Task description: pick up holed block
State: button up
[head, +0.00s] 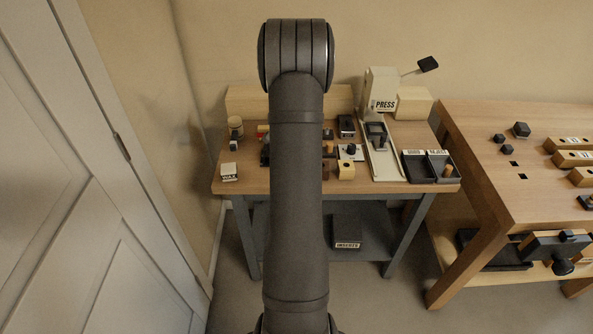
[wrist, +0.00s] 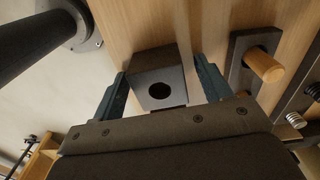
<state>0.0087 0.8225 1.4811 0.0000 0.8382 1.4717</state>
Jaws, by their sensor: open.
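The holed block (wrist: 158,74) is a dark block with a round hole in the face toward the wrist camera. It sits on the wooden bench top. My gripper (wrist: 161,68) is open, with one finger on each side of the block in the wrist view. A narrow gap shows beside the block on both sides, and whether either finger touches it is unclear. In the head view my arm covers the middle of the bench, so my gripper is hidden and I cannot pick out the block there.
A dark plate with a wooden peg (wrist: 264,66) stands right of my gripper in the wrist view. In the head view, the press (head: 381,88), dark trays (head: 419,168) and a white wax box (head: 229,171) stand on the bench (head: 247,187). Another table (head: 493,170) is at right.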

jog(key=shift+c, duration=0.4)
jog(key=c, duration=1)
jog(key=shift+r, duration=0.1)
